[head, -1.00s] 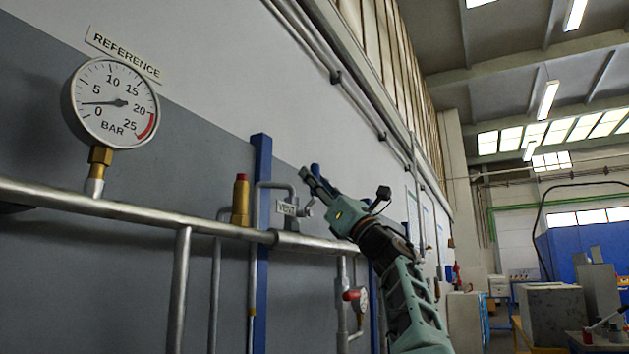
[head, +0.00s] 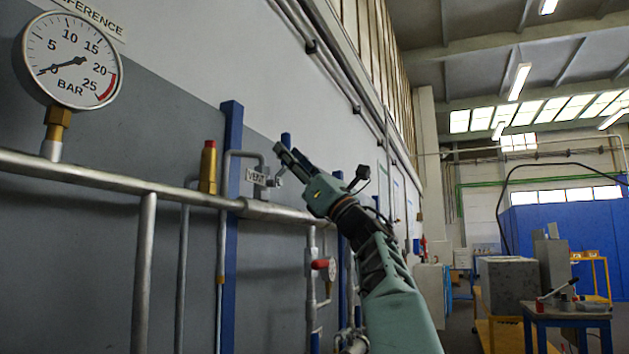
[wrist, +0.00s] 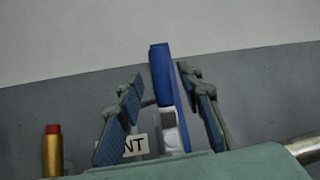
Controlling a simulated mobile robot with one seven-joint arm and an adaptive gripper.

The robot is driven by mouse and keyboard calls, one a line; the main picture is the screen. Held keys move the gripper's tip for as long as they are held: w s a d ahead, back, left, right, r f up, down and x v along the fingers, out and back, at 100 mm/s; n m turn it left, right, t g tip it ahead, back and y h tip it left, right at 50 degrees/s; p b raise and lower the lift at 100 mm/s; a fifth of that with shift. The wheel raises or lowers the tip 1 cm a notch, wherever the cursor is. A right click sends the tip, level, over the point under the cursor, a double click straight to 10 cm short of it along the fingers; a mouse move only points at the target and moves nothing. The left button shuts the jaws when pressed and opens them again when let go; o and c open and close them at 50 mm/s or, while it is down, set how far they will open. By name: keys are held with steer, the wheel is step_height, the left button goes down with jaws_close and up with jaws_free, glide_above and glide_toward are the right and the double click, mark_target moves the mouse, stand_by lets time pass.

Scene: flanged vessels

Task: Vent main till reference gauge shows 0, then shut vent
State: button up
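The reference gauge (head: 72,60) is at the upper left of the head view, and its needle points at about the 0 mark. The VENT tag (head: 257,177) hangs by the small vent valve (head: 276,181) on the pipe. My gripper (head: 285,160) is at the vent valve, its fingers apart. In the wrist view, my gripper (wrist: 165,115) is open, with a blue upright piece (wrist: 163,80) and a pale metal part (wrist: 172,130) showing between the fingers. I cannot tell whether the fingers touch either. The VENT tag is partly hidden by the left finger there.
A brass fitting with a red cap (head: 208,168) stands on the main pipe (head: 110,182) left of the vent. A blue post (head: 231,200) runs up the wall between them. Open floor and benches lie to the right.

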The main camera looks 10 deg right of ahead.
steer(key=v, duration=0.9)
steer(key=shift+s, duration=0.1)
stand_by(0.4)
